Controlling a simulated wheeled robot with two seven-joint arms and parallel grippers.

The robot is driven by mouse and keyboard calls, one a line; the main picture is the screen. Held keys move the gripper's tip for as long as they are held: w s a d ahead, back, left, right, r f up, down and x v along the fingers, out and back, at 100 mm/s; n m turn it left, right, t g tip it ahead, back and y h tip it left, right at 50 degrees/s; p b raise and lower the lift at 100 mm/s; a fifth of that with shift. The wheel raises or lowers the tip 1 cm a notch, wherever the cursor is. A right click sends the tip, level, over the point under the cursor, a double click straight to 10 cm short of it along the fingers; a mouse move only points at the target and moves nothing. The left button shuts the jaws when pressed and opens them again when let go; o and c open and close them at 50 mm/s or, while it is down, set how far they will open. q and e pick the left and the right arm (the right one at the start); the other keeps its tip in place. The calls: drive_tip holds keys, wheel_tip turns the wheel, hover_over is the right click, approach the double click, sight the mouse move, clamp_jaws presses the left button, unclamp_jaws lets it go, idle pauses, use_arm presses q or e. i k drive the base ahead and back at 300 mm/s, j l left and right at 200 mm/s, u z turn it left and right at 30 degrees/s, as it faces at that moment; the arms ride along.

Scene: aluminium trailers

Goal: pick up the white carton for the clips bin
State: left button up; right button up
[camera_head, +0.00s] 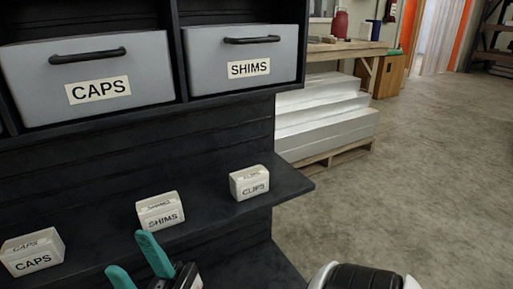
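The white carton marked CLIPS (249,183) stands upright near the right end of a dark shelf. No bin marked CLIPS is in the picture. My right gripper (128,252) shows at the bottom edge, with its two teal fingers spread apart and nothing between them. It is in front of the shelf, to the left of and lower in the picture than the CLIPS carton, and apart from it. My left gripper is not in view.
White cartons marked SHIMS (160,211) and CAPS (32,252) stand on the same shelf (215,206). Grey bins marked CAPS (88,78) and SHIMS (243,58) sit above. White slabs (325,122) lie on a pallet behind. Concrete floor at right is clear.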

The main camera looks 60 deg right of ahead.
sight(247, 183)
drive_tip(key=i+j+z, duration=0.1)
drive_tip(key=j+z, duration=0.6)
drive_tip(key=i+l+z, duration=0.15)
drive_tip(key=z, duration=0.35)
drive_tip(key=i+l+z, duration=0.15)
drive_tip(key=z, duration=0.35)
drive_tip(key=i+z, duration=0.2)
drive_tip(key=z, duration=0.25)
